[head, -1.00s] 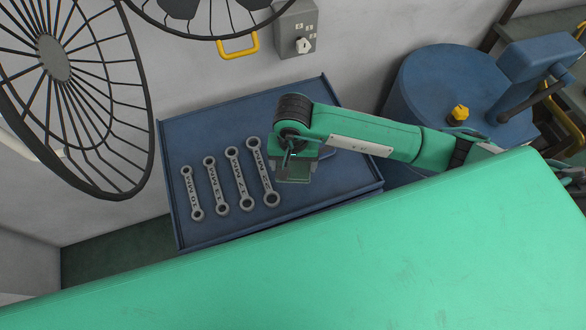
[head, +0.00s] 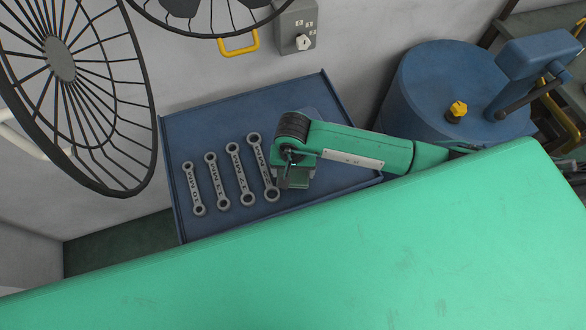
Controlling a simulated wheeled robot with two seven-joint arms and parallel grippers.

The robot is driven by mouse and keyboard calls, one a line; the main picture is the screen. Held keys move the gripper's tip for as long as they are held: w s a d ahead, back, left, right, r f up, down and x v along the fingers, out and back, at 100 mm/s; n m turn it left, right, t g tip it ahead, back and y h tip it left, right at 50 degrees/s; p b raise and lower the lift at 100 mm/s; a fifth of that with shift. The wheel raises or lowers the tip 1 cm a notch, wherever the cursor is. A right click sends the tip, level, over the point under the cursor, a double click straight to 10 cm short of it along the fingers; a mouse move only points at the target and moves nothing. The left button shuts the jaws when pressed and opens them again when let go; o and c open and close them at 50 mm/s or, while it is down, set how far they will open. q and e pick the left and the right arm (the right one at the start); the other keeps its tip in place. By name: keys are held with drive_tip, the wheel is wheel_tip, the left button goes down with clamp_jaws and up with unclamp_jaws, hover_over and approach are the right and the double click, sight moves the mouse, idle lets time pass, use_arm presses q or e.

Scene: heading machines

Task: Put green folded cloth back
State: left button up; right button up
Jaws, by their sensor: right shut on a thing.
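My right gripper (head: 288,182) is low over the right half of the blue tray table (head: 210,125), just right of the largest wrench. It is shut on a small dark green piece (head: 303,178), which looks like the green folded cloth. The gripper and wrist hide much of it. I cannot tell whether it touches the tray surface. My left gripper is out of view.
Several grey ring wrenches (head: 217,182) lie in a row on the tray's left half. Behind stand a blue drum (head: 430,85) with a yellow knob (head: 457,110) and a grey switch box (head: 298,28). Black wire fan guards (head: 62,60) are at upper left.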

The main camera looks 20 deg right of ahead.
sight(293, 173)
drive_tip(key=shift+f, duration=0.15)
drive_tip(key=o, duration=0.8)
drive_tip(key=shift+r+p, duration=0.4)
drive_tip(key=shift+r, duration=0.05)
drive_tip(key=shift+r+b, duration=2.55)
drive_tip(key=shift+r, duration=3.45)
